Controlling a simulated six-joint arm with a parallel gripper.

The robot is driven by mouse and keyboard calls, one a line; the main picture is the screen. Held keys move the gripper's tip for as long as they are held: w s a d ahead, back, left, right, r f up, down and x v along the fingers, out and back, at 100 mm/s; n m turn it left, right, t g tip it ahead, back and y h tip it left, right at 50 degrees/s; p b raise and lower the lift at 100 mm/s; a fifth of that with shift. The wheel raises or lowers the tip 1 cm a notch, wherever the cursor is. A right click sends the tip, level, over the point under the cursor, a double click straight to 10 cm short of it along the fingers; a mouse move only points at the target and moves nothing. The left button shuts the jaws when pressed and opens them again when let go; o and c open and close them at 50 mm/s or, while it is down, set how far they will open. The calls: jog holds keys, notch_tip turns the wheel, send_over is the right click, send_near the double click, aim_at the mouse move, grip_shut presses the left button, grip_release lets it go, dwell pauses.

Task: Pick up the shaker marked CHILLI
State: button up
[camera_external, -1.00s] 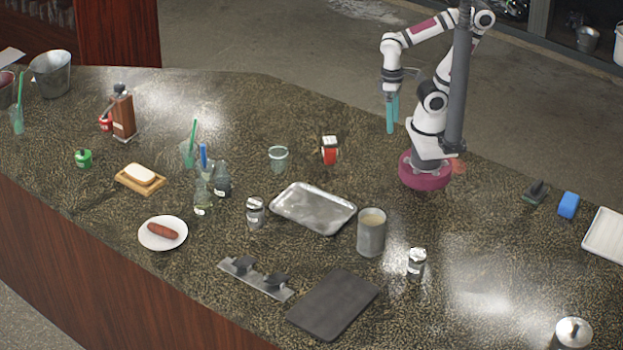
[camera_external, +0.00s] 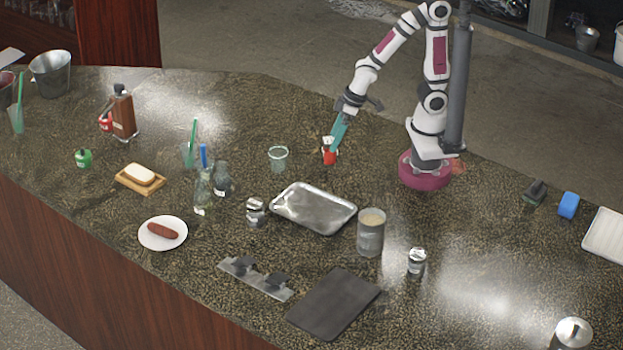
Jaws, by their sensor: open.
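My gripper (camera_external: 337,137) is open, with its teal fingers angled down at a small red container (camera_external: 330,158) with a white top. The fingers overlap the container's upper part in the picture, and I cannot tell whether they touch it. Two small shakers with silvery tops stand on the counter: one (camera_external: 255,213) left of the metal tray, the other (camera_external: 416,264) right of the grey canister. Their labels are too small to read, so I cannot tell which thing is marked CHILLI.
A metal tray (camera_external: 313,228) lies in front of the gripper, with a grey canister (camera_external: 370,236) beside it. A clear cup (camera_external: 278,161) stands left of the red container. A dark board (camera_external: 333,304) lies at the front.

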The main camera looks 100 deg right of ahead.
aim_at(256, 210)
jog(key=w+a+f+n+t+y, duration=0.1)
jog(key=w+a+f+n+t, duration=0.1)
jog(key=w, duration=0.2)
jog(key=w+a+f+n+t+y, duration=0.2)
jog(key=w+a+f+t, duration=0.1)
jog(key=w, duration=0.1)
jog(key=w+a+f+n+t+y, duration=0.1)
jog(key=w+a+f+n+t, duration=0.1)
jog(key=w+a+f+t, duration=0.1)
jog(key=shift+w+a+n+y, duration=0.2)
jog(key=shift+w+n+y, duration=0.2)
jog(key=shift+w, duration=0.35)
jog(key=x, duration=1.5)
jog(key=shift+w+a+r, duration=0.15)
jog(key=shift+a+r, duration=0.1)
jog(key=shift+r, duration=0.15)
grip_shut()
